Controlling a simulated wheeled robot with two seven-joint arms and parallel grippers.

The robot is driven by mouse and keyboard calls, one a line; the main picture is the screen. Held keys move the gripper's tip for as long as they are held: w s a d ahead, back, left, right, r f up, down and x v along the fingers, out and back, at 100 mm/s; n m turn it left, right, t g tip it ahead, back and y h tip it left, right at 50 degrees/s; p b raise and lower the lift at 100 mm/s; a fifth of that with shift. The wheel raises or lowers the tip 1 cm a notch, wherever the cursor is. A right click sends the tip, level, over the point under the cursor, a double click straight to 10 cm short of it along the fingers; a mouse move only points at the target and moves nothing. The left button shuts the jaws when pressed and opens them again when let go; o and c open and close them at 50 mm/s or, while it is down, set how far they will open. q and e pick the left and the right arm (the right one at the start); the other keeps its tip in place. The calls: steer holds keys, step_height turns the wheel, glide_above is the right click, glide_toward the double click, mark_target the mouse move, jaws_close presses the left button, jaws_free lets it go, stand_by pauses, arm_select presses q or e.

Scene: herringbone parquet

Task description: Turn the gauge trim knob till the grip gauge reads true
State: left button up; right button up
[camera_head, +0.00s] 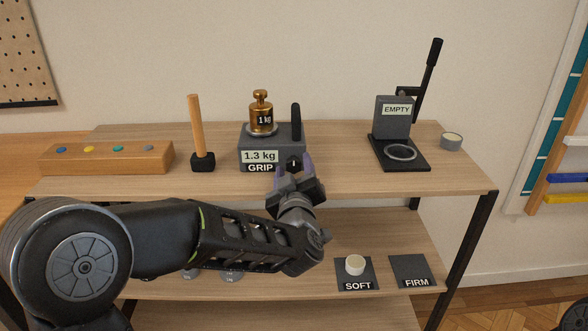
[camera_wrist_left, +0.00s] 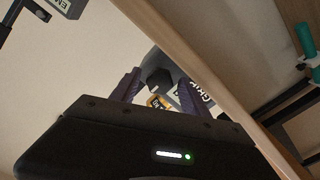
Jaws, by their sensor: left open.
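The grip gauge (camera_head: 247,141) is a grey box on the upper shelf, with a display reading 1.3 kg above a GRIP label. A brass weight (camera_head: 262,114) marked 1 kg stands on its round pan. The black gauge trim knob (camera_head: 294,161) is on the front face, right of the display; it also shows in the left wrist view (camera_wrist_left: 157,79). My left gripper (camera_head: 294,171) is open in front of the gauge, its purple fingers on either side of the knob; I cannot tell whether they touch it. My right gripper is not in view.
A mallet (camera_head: 197,128) stands left of the gauge, beside a wooden block with coloured buttons (camera_head: 105,157). A lever press (camera_head: 394,117) marked EMPTY and a small round tin (camera_head: 451,141) are right. Below are a SOFT pad (camera_head: 345,277) with a pale puck (camera_head: 355,265) and a bare FIRM pad (camera_head: 410,268).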

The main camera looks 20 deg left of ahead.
arm_select(q)
steer(key=shift+c, duration=0.5)
jaws_close()
steer(key=shift+f, duration=0.1)
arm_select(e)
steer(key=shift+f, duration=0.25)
